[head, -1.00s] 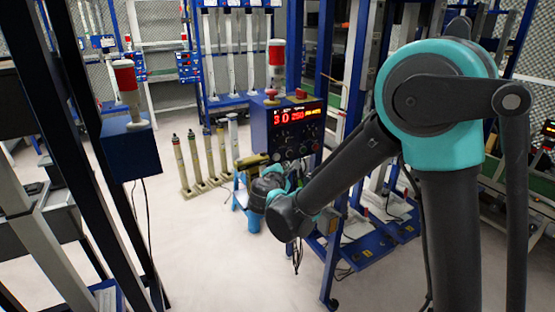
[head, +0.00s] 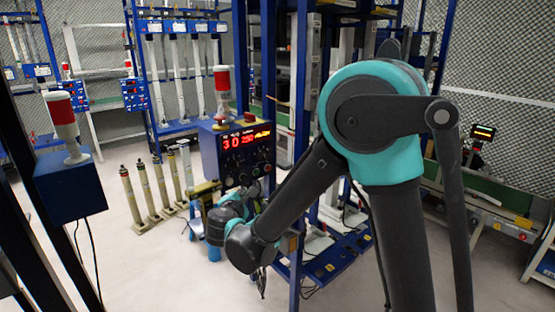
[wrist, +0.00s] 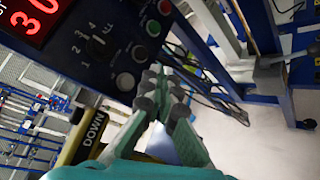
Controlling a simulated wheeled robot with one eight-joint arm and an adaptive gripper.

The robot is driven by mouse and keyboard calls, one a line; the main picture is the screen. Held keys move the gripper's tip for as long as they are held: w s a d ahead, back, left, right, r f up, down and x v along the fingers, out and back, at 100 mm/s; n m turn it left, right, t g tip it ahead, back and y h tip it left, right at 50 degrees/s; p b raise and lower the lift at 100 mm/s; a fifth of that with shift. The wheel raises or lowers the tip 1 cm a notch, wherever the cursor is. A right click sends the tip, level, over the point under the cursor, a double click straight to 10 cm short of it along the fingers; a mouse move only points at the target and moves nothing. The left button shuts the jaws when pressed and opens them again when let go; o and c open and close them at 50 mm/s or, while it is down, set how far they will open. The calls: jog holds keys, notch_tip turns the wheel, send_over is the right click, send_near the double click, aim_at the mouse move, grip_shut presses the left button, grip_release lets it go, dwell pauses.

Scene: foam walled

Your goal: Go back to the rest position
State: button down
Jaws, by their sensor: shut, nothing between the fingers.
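My gripper (wrist: 160,100) shows in the wrist view with its teal and grey fingers together and nothing between them. Its fingertips point toward the lower part of a dark control box, and I cannot tell whether they touch it.
A yellow part marked DOWN (wrist: 92,135) is close to my gripper. Blue racks (head: 170,60) stand behind. A red-and-white lamp on a blue box (head: 68,190) is at left. A conveyor (head: 480,195) is at right. Pale floor is open at the lower left.

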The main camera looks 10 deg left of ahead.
jog(key=d+f+m+g+h, duration=0.25)
jog(key=d+m, duration=0.35)
jog(key=d, duration=0.9)
jog(key=d+f+m+g+h, duration=0.2)
jog(key=d+f+m+g, duration=0.3)
jog(key=d, duration=1)
jog(key=s+d+f+m+g+y, duration=0.1)
jog(key=s+d+f+m+g, duration=0.1)
jog(key=s+d+m, duration=0.5)
jog(key=s+d+f+m+g+y, duration=0.1)
jog(key=s+d+f+m+y, duration=0.1)
jog(key=s+d+f+m, duration=0.2)
jog(key=s+d+m, duration=0.3)
jog(key=s, duration=0.3)
jog(key=shift+g, duration=0.35)
